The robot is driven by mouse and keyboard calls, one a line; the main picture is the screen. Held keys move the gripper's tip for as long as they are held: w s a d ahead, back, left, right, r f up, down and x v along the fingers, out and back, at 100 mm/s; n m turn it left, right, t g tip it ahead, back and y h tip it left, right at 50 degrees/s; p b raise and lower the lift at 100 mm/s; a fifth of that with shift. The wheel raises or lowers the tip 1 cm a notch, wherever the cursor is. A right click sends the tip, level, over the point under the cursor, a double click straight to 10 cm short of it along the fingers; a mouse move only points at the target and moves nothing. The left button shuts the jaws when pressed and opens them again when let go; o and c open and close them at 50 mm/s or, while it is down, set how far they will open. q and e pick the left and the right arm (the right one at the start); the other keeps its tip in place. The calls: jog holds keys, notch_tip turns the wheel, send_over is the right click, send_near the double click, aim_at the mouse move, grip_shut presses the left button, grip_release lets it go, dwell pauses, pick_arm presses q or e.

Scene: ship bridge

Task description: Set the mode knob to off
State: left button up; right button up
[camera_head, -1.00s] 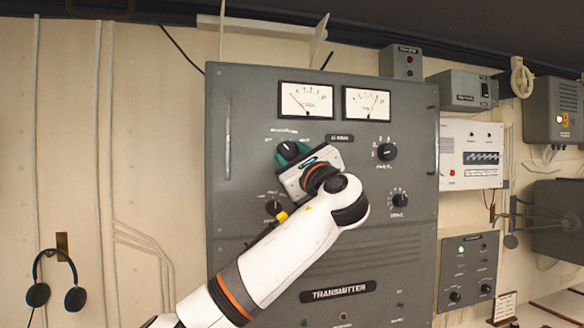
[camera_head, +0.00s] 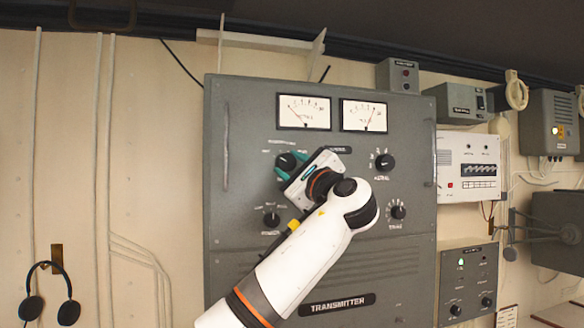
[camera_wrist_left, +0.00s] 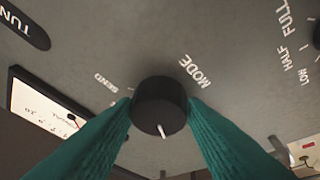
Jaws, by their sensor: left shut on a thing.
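The mode knob (camera_head: 286,160) is a black round knob at the upper left of the grey transmitter panel (camera_head: 225,235). In the left wrist view the mode knob (camera_wrist_left: 159,104) is in the middle, beside the printed words MODE and SEND. Its white pointer line points toward the bottom of that view. My left gripper (camera_head: 292,166) is shut on the knob. Its teal fingers press on opposite sides of it in the left wrist view (camera_wrist_left: 160,112). No OFF mark is readable, and part of the dial is hidden by the fingers. My right gripper is not in view.
Two meters (camera_head: 304,112) (camera_head: 363,115) sit above the knob. Other black knobs are close by: one below (camera_head: 271,220), one to the right (camera_head: 385,161) and one lower right (camera_head: 397,212). Headphones (camera_head: 50,292) hang on the wall at left.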

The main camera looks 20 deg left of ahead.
pick_arm(q)
jog(key=o, duration=1)
jog(key=shift+c, duration=0.2)
jog(key=shift+s+d+f, duration=0.15)
jog(key=shift+d, duration=0.05)
jog(key=b+v, duration=0.7)
jog(key=v, duration=0.4)
jog(key=shift+s+d, duration=0.2)
jog(key=shift+f, duration=0.1)
